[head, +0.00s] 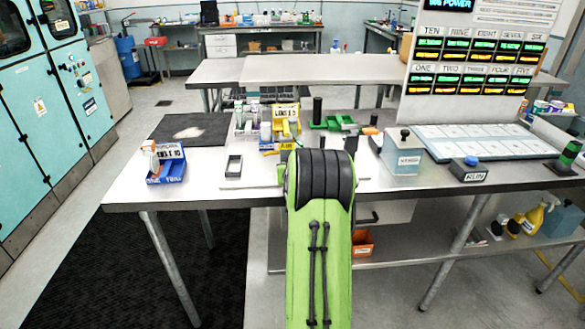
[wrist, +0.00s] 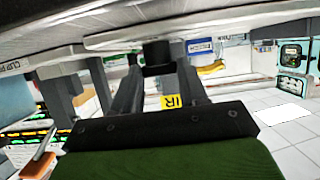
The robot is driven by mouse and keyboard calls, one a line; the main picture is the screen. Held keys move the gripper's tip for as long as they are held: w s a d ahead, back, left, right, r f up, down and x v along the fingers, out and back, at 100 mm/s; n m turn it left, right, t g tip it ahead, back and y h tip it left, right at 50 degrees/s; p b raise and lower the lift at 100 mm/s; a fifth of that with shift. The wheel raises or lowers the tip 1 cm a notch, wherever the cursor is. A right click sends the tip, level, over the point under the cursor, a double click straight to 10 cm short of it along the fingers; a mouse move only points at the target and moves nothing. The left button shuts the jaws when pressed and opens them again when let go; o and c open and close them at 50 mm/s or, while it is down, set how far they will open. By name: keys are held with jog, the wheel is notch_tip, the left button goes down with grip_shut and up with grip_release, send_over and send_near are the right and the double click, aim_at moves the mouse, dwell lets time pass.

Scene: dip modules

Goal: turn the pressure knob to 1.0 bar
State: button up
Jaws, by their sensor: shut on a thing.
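In the wrist view, a dark, blocky knob (wrist: 157,52) sits between the two grey fingers of my gripper (wrist: 158,70), which is shut on it. A yellow label (wrist: 171,101) with "IR" readable shows between the fingers, nearer the wrist. In the head view, my green arm reaches to the front edge of the bench and hides my gripper and the knob. A yellow "AIR" label (head: 287,146) shows just beyond the arm. I cannot read any pressure scale or pointer in either view.
On the white bench (head: 222,196) stand a blue bin (head: 168,173) at left, a yellow bin (head: 284,122) behind the arm, and a black upright cylinder (head: 317,108). A pale box (head: 402,158) and a RUN button box (head: 470,170) stand at right.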

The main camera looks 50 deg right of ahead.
jog(key=shift+w+a+m+h, duration=0.1)
jog(key=shift+w+m+h, duration=0.05)
jog(key=shift+m+h, duration=0.15)
jog(key=m+g+b, duration=0.1)
jog(key=g+h, duration=0.1)
jog(key=m+g+b, duration=0.1)
jog(key=shift+w+a+f+m+h+b, duration=0.15)
jog(key=shift+w+a+m+h+b, duration=0.05)
jog(key=shift+w+m+h+b, duration=0.1)
jog(key=shift+w+m+g+h, duration=0.15)
jog(key=shift+m+g+h, duration=0.35)
jog(key=shift+m+g, duration=1.45)
jog(key=shift+g, duration=0.35)
jog(key=o, duration=1)
jog(key=shift+o, duration=0.3)
jog(key=shift+r, duration=0.2)
jog(key=shift+b, duration=0.3)
